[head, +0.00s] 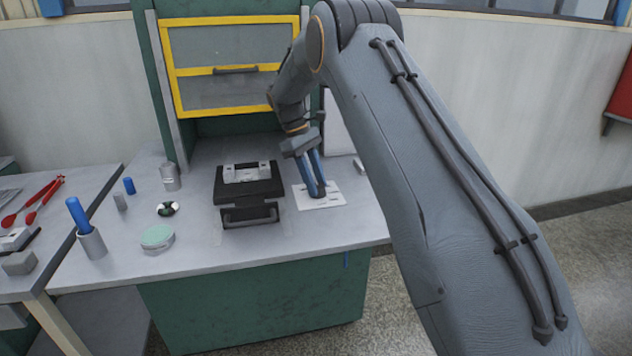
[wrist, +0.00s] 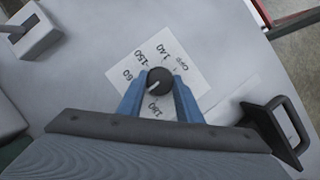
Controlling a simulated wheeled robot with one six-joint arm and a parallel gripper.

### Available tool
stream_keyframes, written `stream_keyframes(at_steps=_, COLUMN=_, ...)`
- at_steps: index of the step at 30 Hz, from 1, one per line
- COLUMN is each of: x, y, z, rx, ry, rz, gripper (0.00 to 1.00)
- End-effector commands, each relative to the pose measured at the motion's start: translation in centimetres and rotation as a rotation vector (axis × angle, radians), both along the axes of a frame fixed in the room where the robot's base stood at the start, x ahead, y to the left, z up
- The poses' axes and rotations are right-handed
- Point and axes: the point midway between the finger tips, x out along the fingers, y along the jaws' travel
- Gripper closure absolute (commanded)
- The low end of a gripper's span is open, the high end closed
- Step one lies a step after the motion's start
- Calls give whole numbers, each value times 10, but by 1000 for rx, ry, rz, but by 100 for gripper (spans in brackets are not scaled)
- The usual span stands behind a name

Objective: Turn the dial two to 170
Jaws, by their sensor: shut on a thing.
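The dial (wrist: 159,81) is a round dark knob with a white pointer line, on a white plate (wrist: 202,83) printed with numbers and OFF. In the wrist view 140, 150, 180 and a partly hidden number ending in 60 can be read. The pointer aims to the lower left, between that number and 180, where my left finger covers the plate. My gripper (wrist: 159,90) is shut on the knob, one blue finger on each side. In the head view my gripper (head: 317,191) stands over the plate (head: 336,199), and its fingers hide the knob.
A black case with a handle (head: 249,214) stands just left of the plate. A small grey box with a rod (wrist: 36,38) sits beyond the plate. A round green-topped tin (head: 157,238) and a cup holding a blue handle (head: 91,244) stand further left.

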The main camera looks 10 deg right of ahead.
Motion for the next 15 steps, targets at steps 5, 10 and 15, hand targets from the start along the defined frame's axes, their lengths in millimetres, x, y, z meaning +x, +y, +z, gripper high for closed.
stream_keyframes(at_steps=5, x=1, y=0, z=1, rx=0, ry=-3, rz=0, gripper=91)
stream_keyframes(at_steps=10, x=1, y=0, z=1, rx=1, ry=-4, rz=0, gripper=60)
stream_keyframes(at_steps=15, x=0, y=0, z=0, rx=0, ry=-2, rz=-1, gripper=50)
